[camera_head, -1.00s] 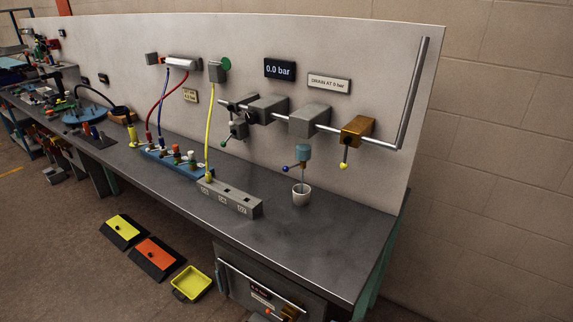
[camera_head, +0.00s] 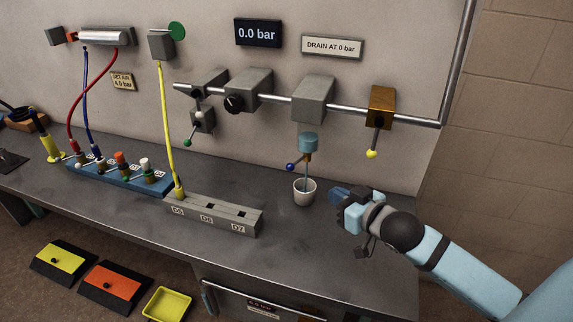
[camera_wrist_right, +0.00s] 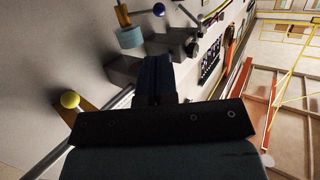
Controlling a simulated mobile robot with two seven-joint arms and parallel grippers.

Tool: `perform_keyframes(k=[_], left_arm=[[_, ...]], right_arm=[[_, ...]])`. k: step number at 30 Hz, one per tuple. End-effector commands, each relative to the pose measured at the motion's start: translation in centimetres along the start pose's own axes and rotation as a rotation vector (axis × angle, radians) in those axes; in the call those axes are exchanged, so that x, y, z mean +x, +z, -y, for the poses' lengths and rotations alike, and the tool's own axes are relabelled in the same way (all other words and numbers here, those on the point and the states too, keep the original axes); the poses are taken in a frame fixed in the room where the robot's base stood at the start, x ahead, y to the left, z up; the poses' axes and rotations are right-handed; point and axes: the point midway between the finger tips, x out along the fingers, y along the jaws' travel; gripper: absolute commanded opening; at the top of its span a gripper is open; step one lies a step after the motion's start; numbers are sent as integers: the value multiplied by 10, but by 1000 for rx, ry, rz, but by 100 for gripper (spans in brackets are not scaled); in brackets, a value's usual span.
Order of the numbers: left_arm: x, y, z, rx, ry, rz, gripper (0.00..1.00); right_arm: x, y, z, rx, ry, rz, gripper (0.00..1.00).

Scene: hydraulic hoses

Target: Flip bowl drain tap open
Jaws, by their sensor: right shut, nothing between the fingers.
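The light-blue bowl (camera_head: 308,143) hangs under a grey block on the wall pipe. Its drain tap (camera_head: 298,163) has a short lever ending in a dark blue ball (camera_head: 290,167), pointing left and slightly down. A thin blue-grey line runs from the tap into the white cup (camera_head: 304,192) below. My right gripper (camera_head: 340,194) is shut and empty, right of the cup and apart from the tap. In the right wrist view its dark fingers (camera_wrist_right: 156,70) are together; the bowl (camera_wrist_right: 131,37) and blue ball (camera_wrist_right: 158,9) show beyond them. My left gripper is out of view.
A brass block (camera_head: 381,105) with a yellow-ball lever (camera_head: 372,154) hangs on the pipe right of the bowl. A grey socket strip (camera_head: 225,215) lies left of the cup. The gauge (camera_head: 258,32) reads 0.0 bar. The bench front (camera_head: 310,250) is clear.

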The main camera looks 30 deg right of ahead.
Motion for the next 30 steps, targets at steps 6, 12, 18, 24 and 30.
perform_keyframes(k=[6,12,18,24,30], left_arm=[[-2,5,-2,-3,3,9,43],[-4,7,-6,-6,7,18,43],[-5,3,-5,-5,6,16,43],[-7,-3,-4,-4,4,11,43],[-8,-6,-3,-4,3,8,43]], right_arm=[[7,-5,-2,1,1,-8,0],[37,-6,-2,0,2,-9,0],[78,-7,-2,1,1,-9,0],[114,-7,-2,0,1,-8,0],[135,-6,-2,0,1,-7,0]])
